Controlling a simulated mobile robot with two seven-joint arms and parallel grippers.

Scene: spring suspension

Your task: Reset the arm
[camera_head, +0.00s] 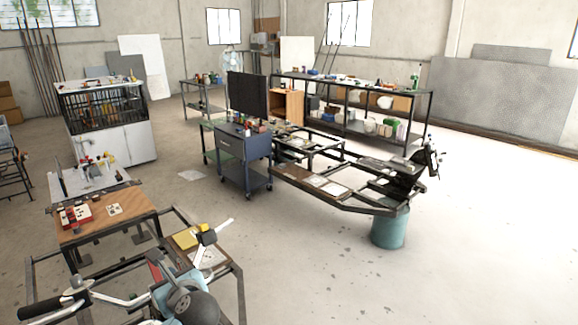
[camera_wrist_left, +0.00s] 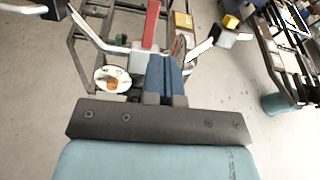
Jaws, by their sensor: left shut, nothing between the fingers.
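My left gripper (camera_wrist_left: 166,75) shows in the left wrist view as two blue fingers pressed together, with nothing between them. A dark plate with screws and a pale teal body lie behind the fingers. The fingers are in front of a metal handlebar (camera_wrist_left: 97,42), with a red bar (camera_wrist_left: 151,25) just beyond their tips; contact cannot be told. In the head view, the handlebar (camera_head: 107,298) is at the bottom left beside teal and dark parts, and I cannot clearly pick out the gripper there. My right gripper is in neither view.
A wooden-topped table (camera_head: 110,228) stands at the left. A dark blue cart (camera_head: 245,160) and a metal frame (camera_head: 330,190) stand mid-room, with a teal drum (camera_head: 388,230) beside the frame. A long bench (camera_head: 350,90) is behind. The right-hand floor is clear.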

